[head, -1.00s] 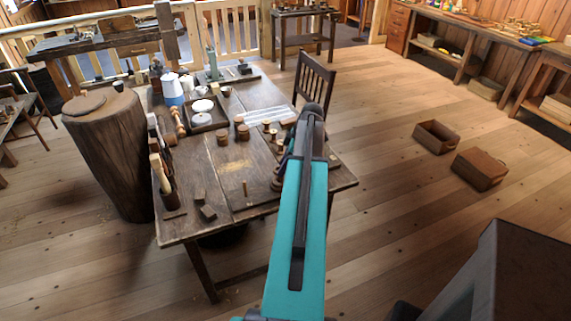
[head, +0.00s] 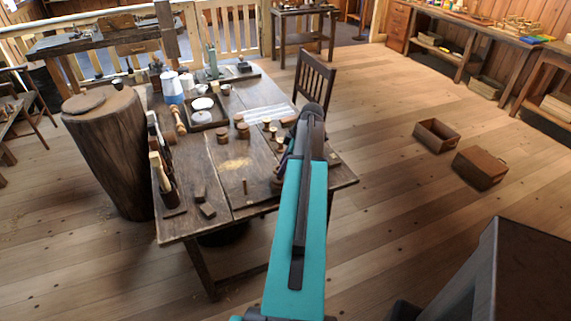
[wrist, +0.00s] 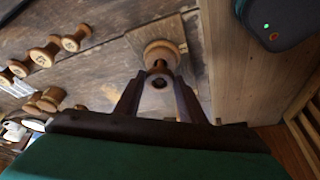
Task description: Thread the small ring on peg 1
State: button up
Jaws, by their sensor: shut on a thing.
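My gripper (wrist: 159,84) is in the middle of the wrist view, its two dark fingers closed in on a small brown wooden ring (wrist: 159,82) with a dark round hole. Just beyond the ring is a turned wooden spool-like piece with a wide pale flange (wrist: 162,48). The ring overlaps it in the picture, and I cannot tell whether they touch or whether the ring is around it. I cannot tell which piece is peg 1. In the head view my arm hides most of the gripper and the ring.
Several turned spools (wrist: 70,43) stand to the left in the wrist view, some with unreadable marks on top. In the head view, the wooden table (head: 222,165) holds a thin upright peg (head: 245,187), small blocks (head: 207,210) and a dark tray (head: 207,117). A chair (head: 315,80) stands behind.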

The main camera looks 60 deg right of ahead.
jog(key=shift+f+b, duration=0.45)
jog(key=shift+f, duration=0.2)
dwell(0.3)
jog(key=o, duration=1.6)
jog(key=shift+o, duration=0.2)
notch_tip(320, 180, up, 10)
jog(key=p, duration=0.4)
dwell(0.5)
dwell(0.5)
